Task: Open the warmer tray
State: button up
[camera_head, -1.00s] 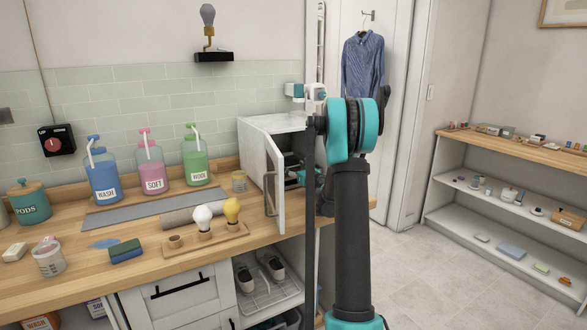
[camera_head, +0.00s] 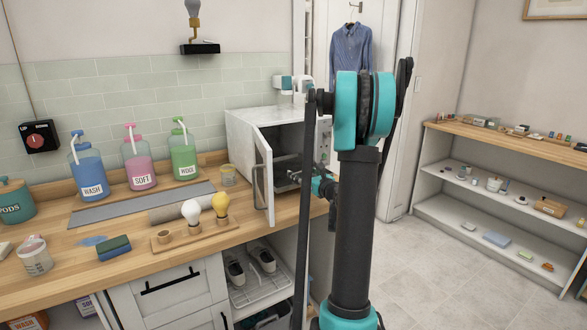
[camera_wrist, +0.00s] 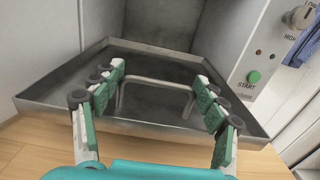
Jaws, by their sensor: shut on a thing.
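The warmer (camera_head: 262,118) is a white box on the counter, its door (camera_head: 263,180) swung open to the left. Its grey metal tray (camera_head: 284,186) shows at the opening in the head view. In the wrist view the tray (camera_wrist: 60,106) has a raised rim, and its front edge sits over the wooden counter, forward of the warmer's left wall. A thin metal handle (camera_wrist: 155,80) stands up from the tray. My gripper (camera_wrist: 158,92) is shut on this handle, a finger at each side. In the head view my gripper (camera_head: 308,180) is at the opening, partly hidden by my arm.
A control panel with a green START button (camera_wrist: 254,77) is right of the opening. Floor (camera_head: 420,270) to the right is clear.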

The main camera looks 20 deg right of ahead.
jog(key=shift+v, duration=1.25)
jog(key=shift+d, duration=0.2)
jog(key=o, duration=1.4)
jog(key=shift+o, duration=0.2)
jog(key=v, duration=1.2)
